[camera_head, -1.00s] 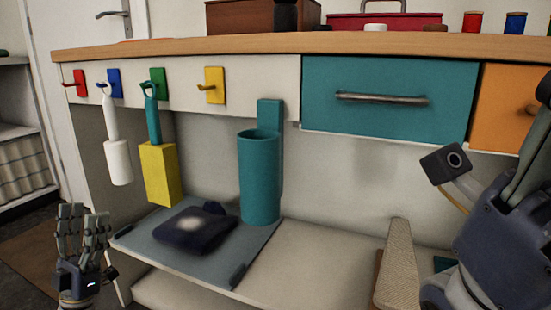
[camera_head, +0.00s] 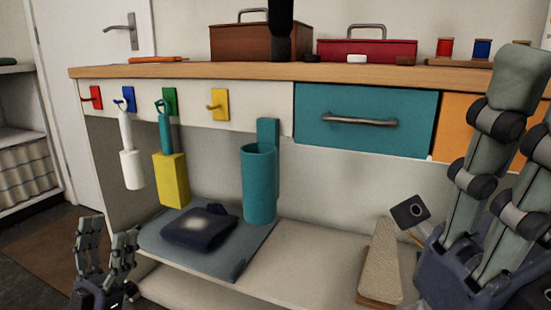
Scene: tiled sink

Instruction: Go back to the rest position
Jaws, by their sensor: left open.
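My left gripper (camera_head: 107,247) is low at the left edge of the workbench, fingers pointing up, open and empty. My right gripper (camera_head: 510,160) is large and close at the right edge, fingers pointing up; its far side is cut off by the frame, and whether it is open or shut cannot be told. Both are apart from the bench objects, as far as I can see.
A wooden-topped bench (camera_head: 180,72) carries brown and red boxes. Several hooks hold a white tool (camera_head: 132,165) and a yellow tool (camera_head: 172,178).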

